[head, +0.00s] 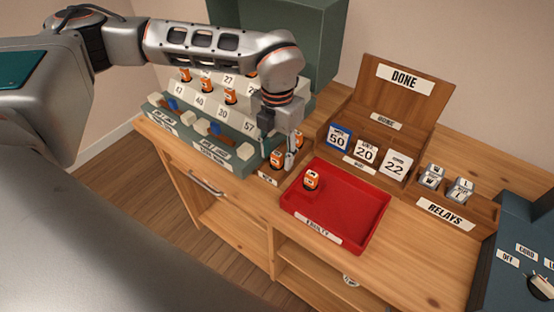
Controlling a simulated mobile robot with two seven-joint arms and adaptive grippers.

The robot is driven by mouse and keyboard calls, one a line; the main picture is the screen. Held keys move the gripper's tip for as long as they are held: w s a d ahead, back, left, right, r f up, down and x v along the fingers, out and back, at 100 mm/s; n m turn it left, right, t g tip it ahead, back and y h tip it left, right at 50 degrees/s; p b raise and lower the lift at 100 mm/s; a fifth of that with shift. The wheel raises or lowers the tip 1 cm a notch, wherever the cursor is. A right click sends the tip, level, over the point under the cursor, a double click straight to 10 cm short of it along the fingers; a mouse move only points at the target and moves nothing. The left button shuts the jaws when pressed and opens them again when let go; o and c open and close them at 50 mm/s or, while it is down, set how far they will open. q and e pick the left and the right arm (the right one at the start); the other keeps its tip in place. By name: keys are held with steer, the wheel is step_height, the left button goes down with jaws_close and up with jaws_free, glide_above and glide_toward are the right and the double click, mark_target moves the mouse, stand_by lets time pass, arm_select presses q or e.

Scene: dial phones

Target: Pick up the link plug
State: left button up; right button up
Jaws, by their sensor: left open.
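Several small orange plugs with dark and white parts are in view, and I cannot tell by marking which is the link plug. One orange plug (276,158) stands at the right end of the green panel, by a small wooden holder. My left gripper (281,155) points down at this plug with its fingers open, one of them just right of it. Whether they touch it is unclear. Another orange plug (299,138) shows partly behind the fingers. My right gripper is not in view.
The green panel (228,167) with numbered rows and more plugs is at the left. A wooden box (408,82) marked DONE holds number cards. Metal relays (432,176) stand to its right. A blue-grey console (500,285) is at the far right. Bare desk lies right of the tray.

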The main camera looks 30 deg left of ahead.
mark_target(277, 153)
arm_select(q)
steer(key=shift+f, duration=0.65)
steer(key=c, duration=1)
steer(key=shift+r, duration=0.15)
steer(key=shift+w+r, duration=0.1)
steer(key=shift+r, duration=0.4)
steer(key=shift+r+p, duration=0.55)
steer(key=shift+r, duration=8.9)
